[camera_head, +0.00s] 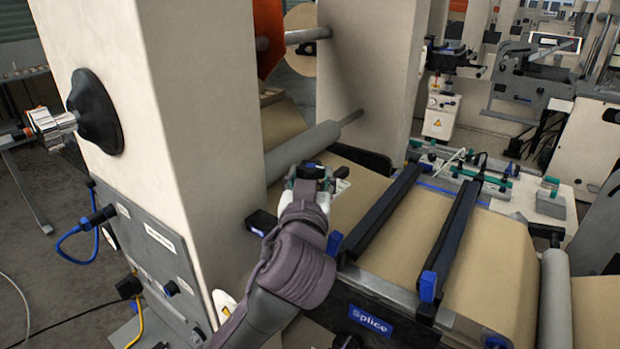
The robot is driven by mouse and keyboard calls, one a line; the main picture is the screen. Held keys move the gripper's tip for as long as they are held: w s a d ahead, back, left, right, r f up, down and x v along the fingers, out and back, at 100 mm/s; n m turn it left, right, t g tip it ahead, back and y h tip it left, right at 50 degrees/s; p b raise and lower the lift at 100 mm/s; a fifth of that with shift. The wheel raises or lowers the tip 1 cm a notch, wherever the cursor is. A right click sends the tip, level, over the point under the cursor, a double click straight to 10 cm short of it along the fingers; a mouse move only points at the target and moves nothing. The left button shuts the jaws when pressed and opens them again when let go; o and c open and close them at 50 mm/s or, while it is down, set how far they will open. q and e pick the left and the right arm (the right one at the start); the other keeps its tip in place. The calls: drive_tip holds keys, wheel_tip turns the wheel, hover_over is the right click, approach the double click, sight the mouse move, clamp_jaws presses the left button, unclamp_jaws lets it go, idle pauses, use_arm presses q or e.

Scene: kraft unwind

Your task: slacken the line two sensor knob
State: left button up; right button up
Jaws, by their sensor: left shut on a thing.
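My left gripper (316,174) is at the middle of the view, at the end of my grey-sleeved arm. It is over the near edge of the brown paper web (362,200), beside the cream machine column. Its fingers are shut on a small dark piece with a touch of blue, mostly hidden by the gripper; this appears to be the sensor knob, but no label on it can be read. My right gripper is not in view.
A cream column (185,130) stands close left of my arm, with a black hub (95,112) on it. A grey roller (303,148) lies just beyond the gripper. Two dark splice bars (455,235) with blue knobs cross the web at right. Blue and yellow cables hang at lower left.

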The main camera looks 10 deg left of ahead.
sight(312, 167)
use_arm(q)
drive_tip(key=shift+d+n+g+y+b, duration=0.1)
drive_tip(key=shift+n+g+y+b, duration=0.35)
drive_tip(key=shift+n+y, duration=0.9)
drive_tip(key=shift+m+y, duration=0.25)
drive_tip(key=o, duration=1.2)
drive_tip(key=shift+f, duration=0.1)
wheel_tip(312, 167, up, 10)
drive_tip(key=shift+r, duration=0.1)
